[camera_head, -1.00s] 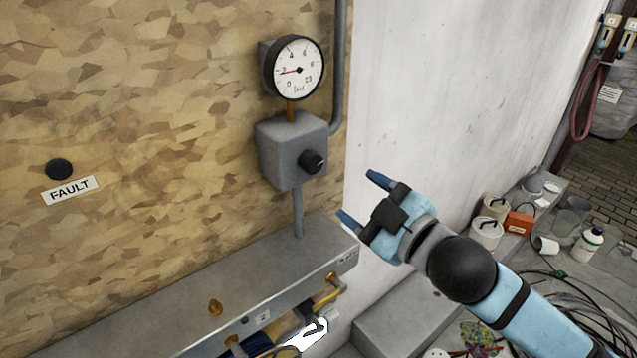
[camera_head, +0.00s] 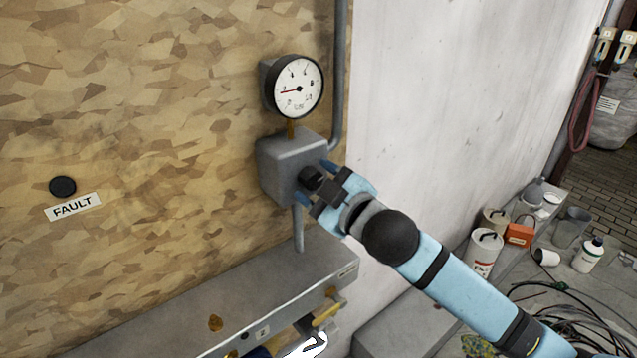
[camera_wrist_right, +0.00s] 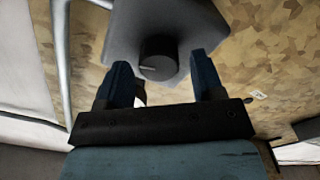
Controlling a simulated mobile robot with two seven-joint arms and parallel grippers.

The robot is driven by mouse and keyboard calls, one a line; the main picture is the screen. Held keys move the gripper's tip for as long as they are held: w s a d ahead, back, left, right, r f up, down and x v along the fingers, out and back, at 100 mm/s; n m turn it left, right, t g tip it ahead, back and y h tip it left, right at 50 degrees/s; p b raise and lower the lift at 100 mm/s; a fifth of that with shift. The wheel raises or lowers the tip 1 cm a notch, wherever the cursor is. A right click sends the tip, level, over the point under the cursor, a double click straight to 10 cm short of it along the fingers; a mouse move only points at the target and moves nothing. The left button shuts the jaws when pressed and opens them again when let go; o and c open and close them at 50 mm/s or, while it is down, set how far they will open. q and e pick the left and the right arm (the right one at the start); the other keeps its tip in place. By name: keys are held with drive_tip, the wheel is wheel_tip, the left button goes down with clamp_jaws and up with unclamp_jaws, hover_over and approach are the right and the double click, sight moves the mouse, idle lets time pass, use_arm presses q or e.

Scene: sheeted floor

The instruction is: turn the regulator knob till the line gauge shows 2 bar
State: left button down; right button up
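The line gauge (camera_head: 294,86) is a round white dial with a black rim on the chipboard wall. Its red needle points left; the numerals are too small to read surely. Below it, the grey regulator box (camera_head: 283,163) carries the black regulator knob (camera_head: 310,178), which also shows in the right wrist view (camera_wrist_right: 158,58). My right gripper (camera_head: 316,181) is at the knob, with one blue finger on each side. In the right wrist view, the fingers (camera_wrist_right: 163,78) are open with gaps beside the knob. My left gripper is in neither view.
A grey metal ledge (camera_head: 270,290) runs below the box, and a pipe (camera_head: 337,90) rises beside the gauge. A FAULT sign (camera_head: 73,207) is at left. Cans (camera_head: 483,250), an orange box (camera_head: 518,234) and cables lie at lower right. The white wall is bare.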

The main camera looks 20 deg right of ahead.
drive_tip(key=c, duration=0.8)
drive_tip(key=shift+o, duration=0.2)
drive_tip(key=shift+r+m+p, duration=0.2)
drive_tip(key=shift+m+p, duration=0.4)
drive_tip(key=shift+p, duration=0.3)
drive_tip(key=shift+f+m, duration=0.15)
drive_tip(key=shift+m, duration=0.15)
drive_tip(key=o, duration=0.7)
drive_tip(key=shift+o, duration=1.1)
